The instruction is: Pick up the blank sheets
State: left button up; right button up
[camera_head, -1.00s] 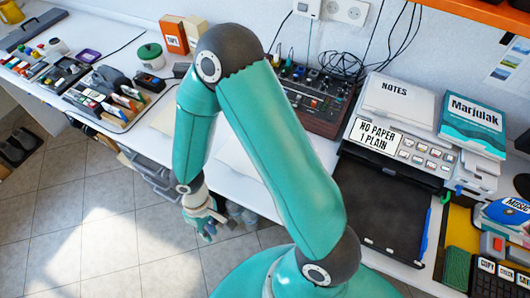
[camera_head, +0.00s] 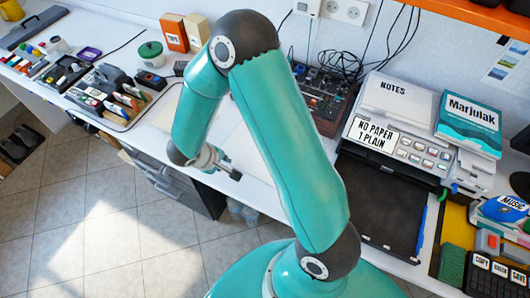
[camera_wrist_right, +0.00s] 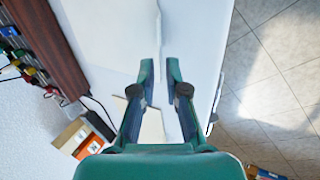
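Pale blank sheets lie on the white desk. One sheet (camera_head: 246,150) shows behind and beside my right arm in the head view, and another pale sheet (camera_head: 164,110) lies to its left. In the right wrist view a white sheet (camera_wrist_right: 115,35) reaches up to my fingertips, and a cream sheet (camera_wrist_right: 152,126) shows between the finger bases. My right gripper (camera_head: 230,170) is over the desk's front edge area; in the wrist view (camera_wrist_right: 160,68) its fingers are apart with a narrow gap. Whether they touch the sheet I cannot tell. My left gripper is out of view.
A printer (camera_head: 402,145) with a "NO PAPER 1 PLAIN" sign (camera_head: 374,134) stands at right, with a dark tray (camera_head: 375,205) before it. A mixer box (camera_head: 325,105) stands at the back. Drawers (camera_head: 185,190) are below the desk's front edge.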

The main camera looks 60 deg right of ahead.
aim_at(231, 165)
jog(key=shift+d+f, duration=0.25)
jog(key=shift+f, duration=0.35)
jog(key=shift+d+f+p, duration=0.3)
jog(key=shift+f+p, duration=0.1)
jog(key=shift+f, duration=0.1)
jog(key=shift+p+x, duration=0.45)
jog(key=shift+x, duration=1.55)
jog(key=shift+w, duration=0.1)
jog(key=shift+c, duration=0.2)
grip_shut()
jog(key=shift+r, duration=0.15)
